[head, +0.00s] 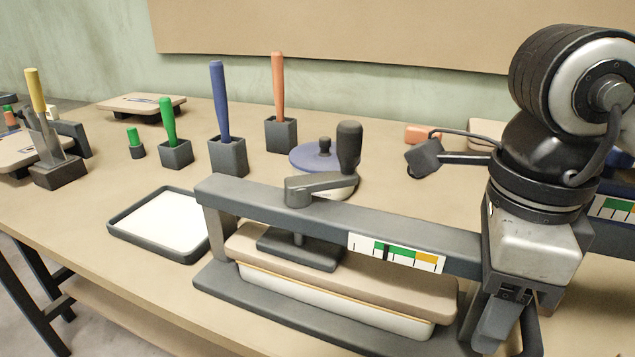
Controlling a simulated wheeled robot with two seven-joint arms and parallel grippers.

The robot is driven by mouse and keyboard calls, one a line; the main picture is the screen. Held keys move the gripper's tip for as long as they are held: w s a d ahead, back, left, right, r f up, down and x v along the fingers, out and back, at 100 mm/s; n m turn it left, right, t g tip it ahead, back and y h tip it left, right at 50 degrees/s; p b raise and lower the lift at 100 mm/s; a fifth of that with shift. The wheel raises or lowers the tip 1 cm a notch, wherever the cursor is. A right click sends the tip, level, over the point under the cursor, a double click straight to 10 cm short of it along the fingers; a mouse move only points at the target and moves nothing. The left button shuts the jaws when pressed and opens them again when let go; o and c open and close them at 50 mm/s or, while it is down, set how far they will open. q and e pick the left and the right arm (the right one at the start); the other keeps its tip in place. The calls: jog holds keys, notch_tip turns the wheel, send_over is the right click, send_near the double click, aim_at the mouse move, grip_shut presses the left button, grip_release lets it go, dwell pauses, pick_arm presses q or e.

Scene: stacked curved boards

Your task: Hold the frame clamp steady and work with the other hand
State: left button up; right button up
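The frame clamp (235,200) stands near the table's front, with a dark crossbar, a base plate and a crank handle (348,145) on top. Its pressure pad (300,248) sits on a stack of tan and white curved boards (400,285). A white strip with green and orange bands (395,253) is on the crossbar's front. My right gripper (497,325) points down at the clamp's right end and hides the post there. Its fingers overlap in this view, so their grip on the post is unclear. My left gripper is out of view.
A shallow tray (160,222) lies left of the clamp. Behind stand blue (220,105), orange (278,85) and green (168,120) handled tools in dark blocks. A blue round lidded item (310,157) sits behind the crossbar.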

jog(key=c, duration=0.7)
jog(key=shift+r, duration=0.15)
jog(key=shift+f, duration=0.25)
